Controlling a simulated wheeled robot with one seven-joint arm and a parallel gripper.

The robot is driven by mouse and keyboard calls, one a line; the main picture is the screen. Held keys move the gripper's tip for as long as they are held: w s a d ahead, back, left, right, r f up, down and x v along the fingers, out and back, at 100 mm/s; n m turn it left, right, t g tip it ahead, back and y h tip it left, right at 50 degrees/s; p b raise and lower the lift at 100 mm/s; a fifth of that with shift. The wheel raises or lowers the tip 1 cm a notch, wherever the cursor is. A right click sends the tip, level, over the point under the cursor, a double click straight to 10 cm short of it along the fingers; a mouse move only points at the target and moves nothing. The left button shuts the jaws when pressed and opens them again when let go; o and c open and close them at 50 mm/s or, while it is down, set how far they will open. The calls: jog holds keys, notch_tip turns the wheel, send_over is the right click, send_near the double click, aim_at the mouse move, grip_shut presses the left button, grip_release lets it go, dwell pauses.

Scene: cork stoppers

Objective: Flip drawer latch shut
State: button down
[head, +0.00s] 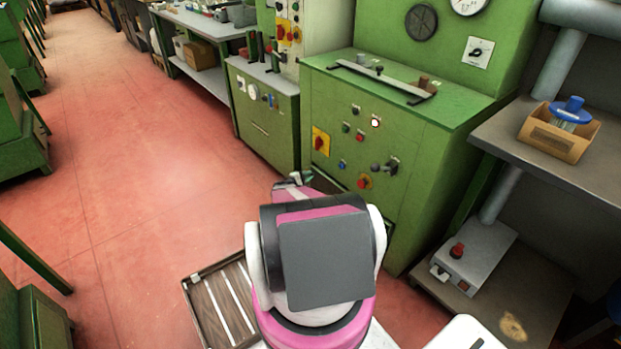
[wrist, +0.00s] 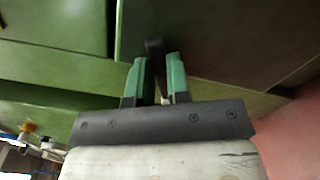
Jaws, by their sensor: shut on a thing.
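In the wrist view, my gripper (wrist: 158,65) has its two green-tipped fingers on either side of a narrow dark lever (wrist: 154,46), and is shut on it. The lever stands against a green panel (wrist: 215,35); it appears to be the drawer latch, but its mount and exact position are hard to make out. In the head view, my pink and white arm hides most of the gripper and whatever it holds. The front of the green control cabinet (head: 405,140) is just beyond the arm.
The cabinet front carries several knobs and buttons. A workbench (head: 198,25) stands at the back left. A shelf at right holds a cardboard box (head: 558,138) with a blue-topped spool. A grey control box (head: 473,257) sits lower down. Red floor (head: 140,170) is clear at left.

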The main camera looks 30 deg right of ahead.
aim_at(313, 179)
jog(key=shift+s+f+m, duration=0.2)
jog(key=shift+f+m, duration=0.6)
jog(key=shift+m, duration=0.55)
jog(key=shift+s+f+m, duration=0.2)
jog(key=shift+f+m, duration=0.55)
jog(key=shift+m, duration=0.6)
jog(key=c, duration=1.1)
grip_release()
jog(key=a, duration=0.7)
jog(key=s+a, duration=0.1)
jog(key=a, duration=0.2)
jog(key=shift+a, duration=0.4)
